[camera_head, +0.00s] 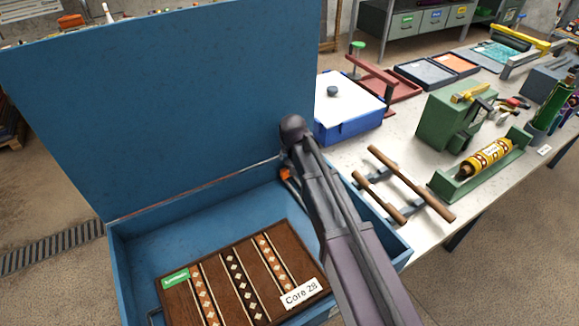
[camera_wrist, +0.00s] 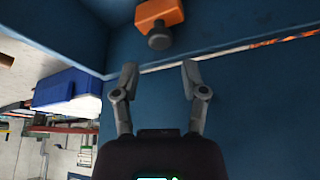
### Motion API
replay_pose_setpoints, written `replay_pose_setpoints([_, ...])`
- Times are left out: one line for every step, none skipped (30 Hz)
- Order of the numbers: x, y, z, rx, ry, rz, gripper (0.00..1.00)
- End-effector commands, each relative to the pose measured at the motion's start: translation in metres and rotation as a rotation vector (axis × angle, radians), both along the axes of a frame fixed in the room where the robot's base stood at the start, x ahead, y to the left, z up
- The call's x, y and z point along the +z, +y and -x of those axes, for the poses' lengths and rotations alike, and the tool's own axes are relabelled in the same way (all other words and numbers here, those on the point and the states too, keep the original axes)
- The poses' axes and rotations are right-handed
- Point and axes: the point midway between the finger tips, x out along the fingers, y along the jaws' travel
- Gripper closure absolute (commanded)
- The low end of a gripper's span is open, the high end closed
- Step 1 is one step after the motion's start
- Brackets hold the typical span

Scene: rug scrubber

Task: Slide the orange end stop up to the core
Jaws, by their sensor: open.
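The orange end stop (camera_wrist: 162,14) shows at the top of the wrist view, with a dark grey round knob. It lies ahead of my open, empty gripper (camera_wrist: 160,70), apart from the fingertips. In the head view a small orange part of it (camera_head: 286,174) shows inside the blue chest's right end, beside my arm. The core, a brown patterned block labelled "Core 28" (camera_head: 222,292), lies in the chest's front left part, away from the orange stop. My arm hides part of the chest, and my gripper cannot be made out in the head view.
The blue chest (camera_head: 170,252) has its lid (camera_head: 160,110) standing open at the back. Right of it, a workbench (camera_head: 412,170) holds a blue box with a white lid (camera_head: 350,105), wooden-handled tools (camera_head: 410,182) and a green machine (camera_head: 445,125). The chest floor behind the core is bare.

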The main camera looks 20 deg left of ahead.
Motion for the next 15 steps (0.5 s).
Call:
replay_pose_setpoints([-0.008, 0.001, -0.002, 0.0, 0.0, 0.0, 0.44])
replay_pose_setpoints([-0.01, 0.001, -0.003, 0.0, 0.0, 0.0, 0.44])
replay_pose_setpoints([-0.013, 0.002, -0.004, 0.0, 0.0, 0.0, 0.44])
replay_pose_setpoints([-0.015, 0.002, -0.005, 0.0, 0.0, 0.0, 0.44])
replay_pose_setpoints([-0.018, 0.003, -0.006, 0.0, 0.0, 0.0, 0.44])
replay_pose_setpoints([-0.021, 0.003, -0.007, -0.001, 0.0, 0.0, 0.44])
replay_pose_setpoints([-0.023, 0.004, -0.008, -0.001, 0.0, 0.0, 0.44])
replay_pose_setpoints([-0.025, 0.004, -0.009, -0.001, 0.0, 0.0, 0.44])
replay_pose_setpoints([-0.028, 0.005, -0.01, -0.001, 0.0, 0.0, 0.44])
replay_pose_setpoints([-0.03, 0.005, -0.011, -0.001, 0.0, 0.0, 0.44])
replay_pose_setpoints([-0.033, 0.005, -0.012, -0.001, 0.0, 0.0, 0.44])
replay_pose_setpoints([-0.035, 0.006, -0.013, -0.001, 0.0, 0.0, 0.44])
replay_pose_setpoints([-0.037, 0.006, -0.014, -0.001, 0.0, 0.0, 0.44])
replay_pose_setpoints([-0.039, 0.006, -0.014, -0.001, 0.0, 0.0, 0.44])
replay_pose_setpoints([-0.041, 0.007, -0.015, -0.001, 0.0, 0.0, 0.44])
